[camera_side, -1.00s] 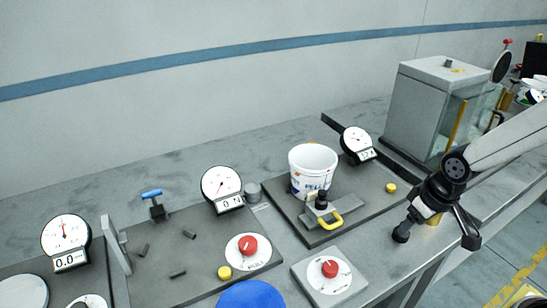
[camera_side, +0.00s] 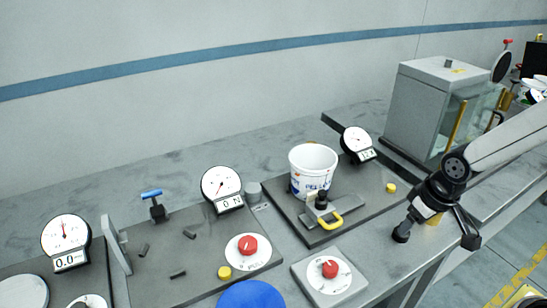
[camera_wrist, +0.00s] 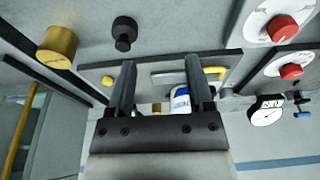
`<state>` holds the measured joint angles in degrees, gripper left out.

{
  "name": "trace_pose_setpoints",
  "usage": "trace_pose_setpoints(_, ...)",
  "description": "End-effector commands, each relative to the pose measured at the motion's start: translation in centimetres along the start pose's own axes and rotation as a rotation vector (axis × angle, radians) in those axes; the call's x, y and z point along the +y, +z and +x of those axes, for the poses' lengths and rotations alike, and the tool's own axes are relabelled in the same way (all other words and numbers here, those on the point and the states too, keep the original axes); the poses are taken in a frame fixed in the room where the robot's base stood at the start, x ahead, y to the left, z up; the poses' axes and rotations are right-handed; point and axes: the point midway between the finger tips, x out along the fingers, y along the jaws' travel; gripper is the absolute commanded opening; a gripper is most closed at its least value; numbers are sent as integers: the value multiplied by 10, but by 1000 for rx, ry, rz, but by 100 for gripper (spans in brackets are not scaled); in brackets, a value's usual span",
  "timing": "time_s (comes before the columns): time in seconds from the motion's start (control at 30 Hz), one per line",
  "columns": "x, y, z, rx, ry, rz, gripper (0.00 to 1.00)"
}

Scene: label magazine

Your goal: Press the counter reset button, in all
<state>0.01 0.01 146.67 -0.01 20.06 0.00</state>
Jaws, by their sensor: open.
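A small yellow button (camera_side: 391,188) sits on the dark plate near the right dial gauge (camera_side: 357,142). It also shows in the wrist view (camera_wrist: 107,81), left of my fingers. Another yellow button (camera_side: 224,272) sits on the left plate beside a red knob. I cannot read a label on either button. My gripper (camera_side: 438,232) is at the right, over the bench near its front edge, apart from both buttons. In the wrist view my gripper (camera_wrist: 158,68) has its two dark fingers spread, with nothing held between them.
A white pellet bucket (camera_side: 313,165) stands on the dark plate (camera_side: 285,195), behind a yellow handle (camera_side: 323,221). A brass cylinder (camera_wrist: 57,45) and a black knobbed piece (camera_wrist: 123,32) stand on the bench near my gripper. A glass-fronted cabinet (camera_side: 425,95) stands behind. Red knob (camera_side: 330,268) in front.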

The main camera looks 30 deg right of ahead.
Motion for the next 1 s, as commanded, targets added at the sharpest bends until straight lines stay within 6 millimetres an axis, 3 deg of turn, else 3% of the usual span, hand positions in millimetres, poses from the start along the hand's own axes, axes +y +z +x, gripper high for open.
trace_pose_setpoints(0.03, 0, 0, 0, 0, 0, 0, 54)
trace_pose_setpoints(0.2, 0, 0, 0, 0, 0, 0, 0)
trace_pose_setpoints(1.0, 0, 0, 0, 0, 0, 0, 0)
